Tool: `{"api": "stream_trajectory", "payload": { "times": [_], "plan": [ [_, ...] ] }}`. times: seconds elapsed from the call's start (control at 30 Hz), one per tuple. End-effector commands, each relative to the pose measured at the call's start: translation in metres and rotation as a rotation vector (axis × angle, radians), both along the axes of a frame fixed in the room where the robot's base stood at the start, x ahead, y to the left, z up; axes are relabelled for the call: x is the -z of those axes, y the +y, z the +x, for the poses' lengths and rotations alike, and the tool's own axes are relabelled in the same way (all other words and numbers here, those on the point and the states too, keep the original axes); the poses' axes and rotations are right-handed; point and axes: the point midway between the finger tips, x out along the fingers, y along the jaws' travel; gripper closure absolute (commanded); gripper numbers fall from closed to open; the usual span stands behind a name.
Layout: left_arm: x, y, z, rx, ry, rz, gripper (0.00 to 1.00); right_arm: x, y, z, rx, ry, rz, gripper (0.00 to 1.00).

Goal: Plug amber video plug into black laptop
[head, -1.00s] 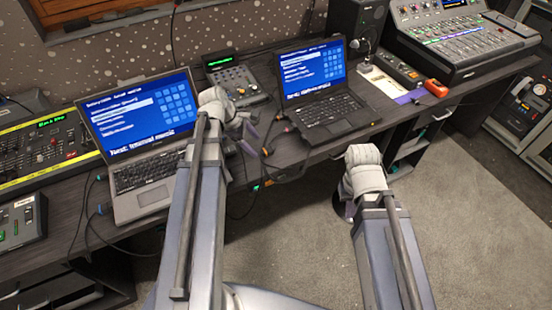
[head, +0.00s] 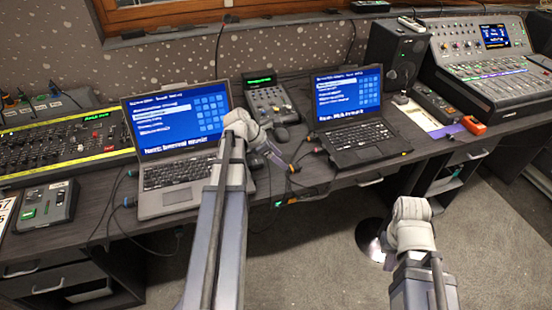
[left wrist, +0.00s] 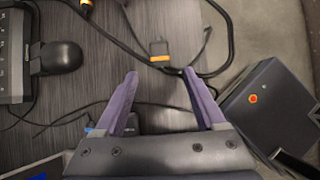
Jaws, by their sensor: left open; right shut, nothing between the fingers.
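The black laptop (head: 362,138) stands open on the desk, right of the middle of the head view, with a blue screen. A dark plug with an amber band (left wrist: 159,50) lies on the desk in the left wrist view, just beyond and between my fingertips. A small orange mark by the cables also shows in the head view (head: 293,168). My left gripper (left wrist: 159,73) is open and empty, pointing down at the desk between the two laptops. My right gripper (head: 383,241) is shut and empty, in front of the desk over the floor; its fingers are mostly hidden by the wrist.
A grey laptop (head: 168,190) stands left of my left arm. A mouse (left wrist: 60,57) and a second orange-banded plug (left wrist: 86,5) lie near my left gripper. Dark cables cross the desk. A black box with an orange button (left wrist: 268,105) is close on the right.

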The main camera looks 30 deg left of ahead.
Motion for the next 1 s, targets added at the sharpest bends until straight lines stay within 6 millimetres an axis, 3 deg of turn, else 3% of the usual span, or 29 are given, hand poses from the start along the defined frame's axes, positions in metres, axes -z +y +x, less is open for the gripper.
{"api": "stream_trajectory", "payload": {
  "times": [0.1,0.4,0.8,1.0],
  "plan": [
    [0.02,-0.006,0.008,0.002,0.0,0.0,0.28,0.02,0.0,0.0,0.0,0.0,0.0,1.0],
    [0.05,-0.02,0.024,0.001,0.001,0.0,0.28,0.05,0.0,0.0,-0.001,0.0,0.0,1.0],
    [0.053,-0.024,0.027,0.0,0.001,0.001,0.28,0.053,0.0,0.0,0.0,0.0,0.0,1.0],
    [0.053,-0.024,0.027,0.001,0.0,0.0,0.5,0.053,0.0,0.0,0.0,0.0,0.0,1.0]
  ]
}}
